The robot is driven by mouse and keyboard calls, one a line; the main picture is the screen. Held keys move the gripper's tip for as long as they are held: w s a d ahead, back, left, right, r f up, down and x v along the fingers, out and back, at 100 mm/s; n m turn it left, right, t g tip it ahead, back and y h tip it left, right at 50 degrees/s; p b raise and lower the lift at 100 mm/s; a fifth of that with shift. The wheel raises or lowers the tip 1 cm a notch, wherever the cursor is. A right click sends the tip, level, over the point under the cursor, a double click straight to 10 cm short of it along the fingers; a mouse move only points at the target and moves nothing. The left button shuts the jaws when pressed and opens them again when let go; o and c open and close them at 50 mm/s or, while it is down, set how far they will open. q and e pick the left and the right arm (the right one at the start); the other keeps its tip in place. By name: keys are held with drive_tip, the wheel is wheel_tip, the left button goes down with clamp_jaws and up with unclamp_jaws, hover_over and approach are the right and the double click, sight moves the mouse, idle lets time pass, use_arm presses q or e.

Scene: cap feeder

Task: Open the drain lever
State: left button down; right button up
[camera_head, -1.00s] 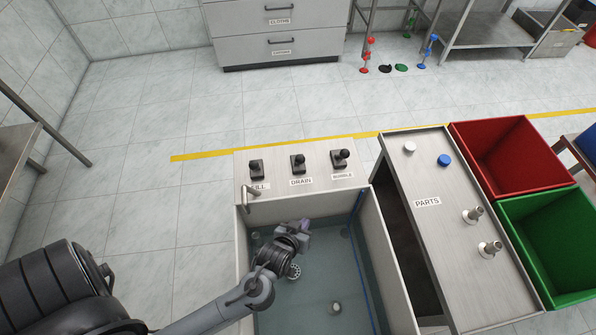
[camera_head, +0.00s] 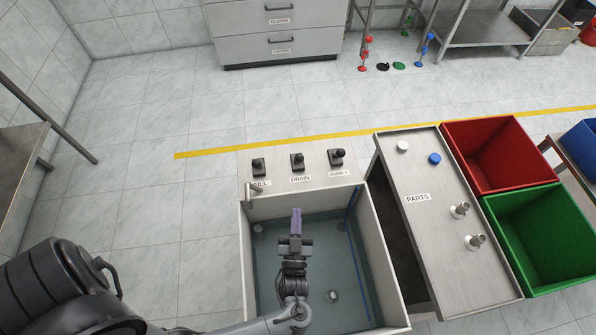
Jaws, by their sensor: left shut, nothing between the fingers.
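The drain lever (camera_head: 297,162) is a black lever with a round knob, the middle one of three on the panel (camera_head: 322,184) behind the tank, with a DRAIN label in front of it. My left gripper (camera_head: 296,213) is over the tank (camera_head: 382,262), pointing away from me toward the panel. Its fingers are shut and empty, a short way in front of the drain lever and not touching it. My right gripper does not show.
The fill lever (camera_head: 258,167) and bubble lever (camera_head: 337,158) flank the drain lever. A metal spout (camera_head: 252,190) stands at the tank's back left corner. The parts table (camera_head: 432,225), red bin (camera_head: 497,155) and green bin (camera_head: 530,240) are on the right.

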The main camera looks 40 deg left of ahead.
sight(298, 162)
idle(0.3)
use_arm(q)
drive_tip(key=b+x, duration=0.1)
drive_tip(key=x, duration=1.2)
drive_tip(key=shift+w+a+r+b, duration=0.1)
drive_tip(key=shift+w+a+b, duration=0.2)
drive_tip(key=shift+w+a, duration=0.05)
drive_tip(key=shift+r+p, duration=0.4)
drive_tip(key=shift+p, duration=0.35)
drive_tip(key=w+a+r+n+g+h+p, duration=0.1)
drive_tip(key=w+a+r+g+h+p, duration=0.2)
drive_tip(key=p, duration=1.7)
drive_tip(key=w+a+g+h, duration=0.2)
drive_tip(key=a+g+h, duration=0.2)
drive_tip(key=shift+w+r+n+g+p, duration=0.25)
drive_tip(key=shift+w+n+g+p, duration=0.05)
drive_tip(key=shift+w+n+g, duration=0.1)
